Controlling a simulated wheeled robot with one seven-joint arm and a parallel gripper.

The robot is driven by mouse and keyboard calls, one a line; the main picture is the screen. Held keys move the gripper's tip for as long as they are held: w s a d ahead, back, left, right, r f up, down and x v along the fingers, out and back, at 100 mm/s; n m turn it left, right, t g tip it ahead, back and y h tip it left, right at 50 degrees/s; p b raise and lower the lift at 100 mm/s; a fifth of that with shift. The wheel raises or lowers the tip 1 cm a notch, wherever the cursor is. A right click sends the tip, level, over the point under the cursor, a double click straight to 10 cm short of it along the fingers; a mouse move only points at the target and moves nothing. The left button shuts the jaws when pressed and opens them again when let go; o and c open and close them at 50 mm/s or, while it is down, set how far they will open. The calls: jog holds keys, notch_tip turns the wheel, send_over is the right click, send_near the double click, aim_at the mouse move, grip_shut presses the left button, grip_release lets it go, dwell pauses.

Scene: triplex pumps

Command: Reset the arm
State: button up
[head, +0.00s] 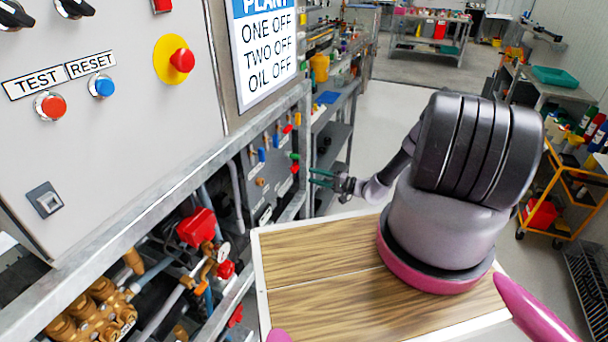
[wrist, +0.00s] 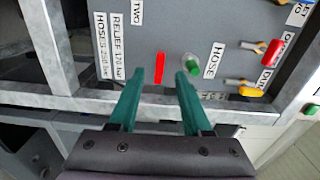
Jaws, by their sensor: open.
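My gripper (head: 322,179) is at the end of my arm, to the right of the pump frame in the head view. In the wrist view its two green fingers (wrist: 160,82) are apart, with nothing between them. Beyond the fingertips is a grey valve panel (wrist: 200,30). On it a red strip or handle (wrist: 160,67) shows just above the gap between the fingers, and a green knob (wrist: 193,63) shows by the right fingertip. Whether the fingers touch the panel is not clear.
A metal frame rail (wrist: 85,103) runs below the panel. Yellow (wrist: 250,91) and red (wrist: 273,48) valve handles are at right. The control cabinet (head: 110,130) stands at left in the head view. An orange trolley (head: 565,190) is at right. The floor (head: 400,90) behind my arm is open.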

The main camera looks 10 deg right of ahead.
jog(key=shift+v, duration=0.9)
